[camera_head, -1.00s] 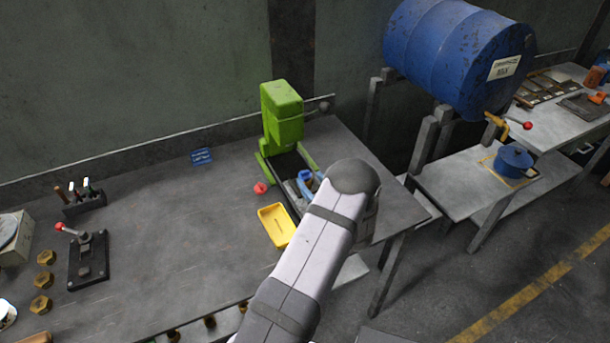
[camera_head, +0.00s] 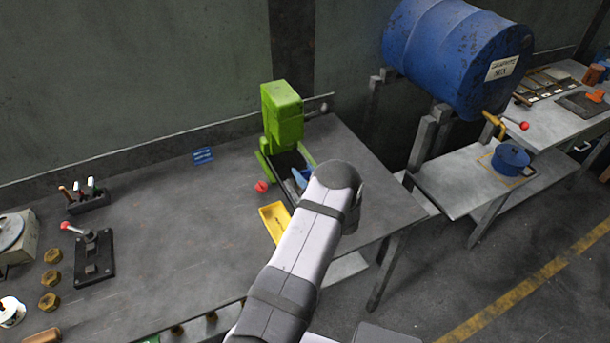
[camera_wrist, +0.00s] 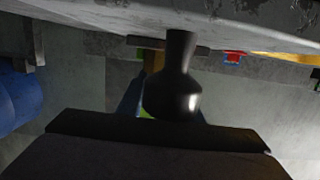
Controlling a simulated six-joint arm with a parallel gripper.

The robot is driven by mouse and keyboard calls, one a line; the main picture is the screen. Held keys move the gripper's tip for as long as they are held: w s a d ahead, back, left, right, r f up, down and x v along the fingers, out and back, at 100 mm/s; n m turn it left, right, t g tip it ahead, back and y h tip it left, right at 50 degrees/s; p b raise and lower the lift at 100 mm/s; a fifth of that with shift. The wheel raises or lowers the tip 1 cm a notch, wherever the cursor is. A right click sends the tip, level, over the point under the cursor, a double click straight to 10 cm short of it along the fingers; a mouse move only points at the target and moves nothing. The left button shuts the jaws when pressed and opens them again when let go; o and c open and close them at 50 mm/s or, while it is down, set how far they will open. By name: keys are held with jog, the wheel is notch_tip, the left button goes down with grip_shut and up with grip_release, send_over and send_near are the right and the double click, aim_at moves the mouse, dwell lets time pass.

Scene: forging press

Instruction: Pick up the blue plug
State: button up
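A blue and grey shape (camera_head: 301,177) shows in the head view between the green press (camera_head: 282,115) and my arm. I cannot tell whether it is the blue plug or part of my gripper. My arm's end covers most of that spot, so the fingertips are hidden there. In the wrist view, a dark, glossy, bulb-shaped thing (camera_wrist: 178,85) stands in the middle in front of the camera. Slanting blue edges show beside it. I cannot tell whether it is held or is part of my gripper.
A yellow tray (camera_head: 274,222) lies left of my arm, with a red knob (camera_head: 262,187) near it. The bench (camera_head: 185,230) is clear in the middle.

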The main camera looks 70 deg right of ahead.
aim_at(305, 171)
jog(key=shift+r, duration=0.15)
dwell(0.3)
jog(key=shift+r+b, duration=1.55)
jog(key=shift+r, duration=3.35)
jog(key=shift+r, duration=0.15)
jog(key=w+a+f+n+t+y, duration=0.1)
jog(key=w+a+f+n+y, duration=0.2)
jog(key=a, duration=1.6)
jog(key=w+a+f+n+t+y, duration=0.1)
jog(key=w+a+f+n+y, duration=0.3)
jog(key=w+a+y, duration=0.5)
jog(key=w+a+f+n+t+y, duration=0.1)
jog(key=w+a+f+n+y, duration=0.3)
jog(key=a, duration=2.7)
jog(key=shift+w+f+n+y, duration=0.1)
jog(key=shift+w+n+y, duration=0.7)
jog(key=shift+w, duration=0.5)
jog(key=shift+w+f+n+y, duration=0.1)
jog(key=shift+w+n+y, duration=0.5)
jog(key=shift+w+n, duration=0.5)
jog(key=shift+w+a, duration=0.15)
jog(key=shift+a, duration=0.45)
